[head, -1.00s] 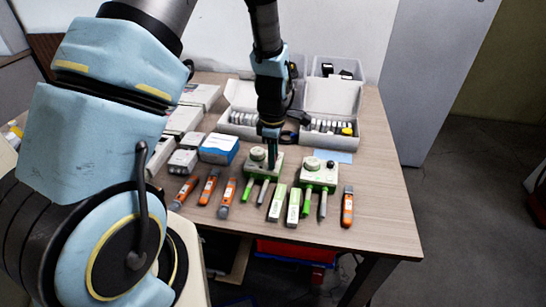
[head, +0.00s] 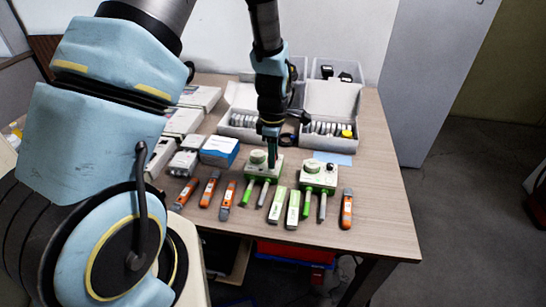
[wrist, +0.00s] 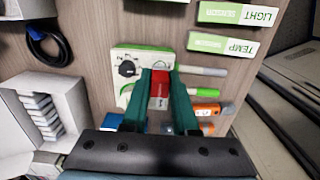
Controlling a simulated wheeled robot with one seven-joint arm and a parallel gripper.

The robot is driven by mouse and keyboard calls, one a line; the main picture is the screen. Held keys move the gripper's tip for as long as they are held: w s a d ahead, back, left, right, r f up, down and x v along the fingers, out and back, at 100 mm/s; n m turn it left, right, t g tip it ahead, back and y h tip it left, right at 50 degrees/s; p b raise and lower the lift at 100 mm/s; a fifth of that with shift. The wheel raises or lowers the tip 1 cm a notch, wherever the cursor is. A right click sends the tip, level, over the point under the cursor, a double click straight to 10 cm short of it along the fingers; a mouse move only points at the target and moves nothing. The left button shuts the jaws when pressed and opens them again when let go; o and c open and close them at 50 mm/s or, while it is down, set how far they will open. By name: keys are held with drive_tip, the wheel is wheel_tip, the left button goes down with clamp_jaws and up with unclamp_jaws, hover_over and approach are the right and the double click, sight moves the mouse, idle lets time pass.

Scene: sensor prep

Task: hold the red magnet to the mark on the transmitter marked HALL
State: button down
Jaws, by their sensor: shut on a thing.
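My gripper (wrist: 160,75) is shut on the red magnet (wrist: 159,90), which sits between its two green fingers in the wrist view. In the head view my gripper (head: 271,162) points down over the left of two green-and-white transmitters (head: 255,172). That transmitter also shows in the wrist view (wrist: 127,67), with a black dial, partly hidden behind the fingers. I cannot tell whether the magnet touches it. A second transmitter (head: 318,178) stands to its right. No HALL lettering is readable, and the mark cannot be made out.
Boxes marked LIGHT (wrist: 238,14) and TEMP (wrist: 222,43) lie near the transmitter. Orange-and-grey tools (head: 227,200) (head: 347,209) lie along the table front. Open white cases (head: 330,105) stand behind.

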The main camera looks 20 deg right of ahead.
drive_tip(key=shift+r+p, duration=2)
drive_tip(key=shift+r, duration=0.9)
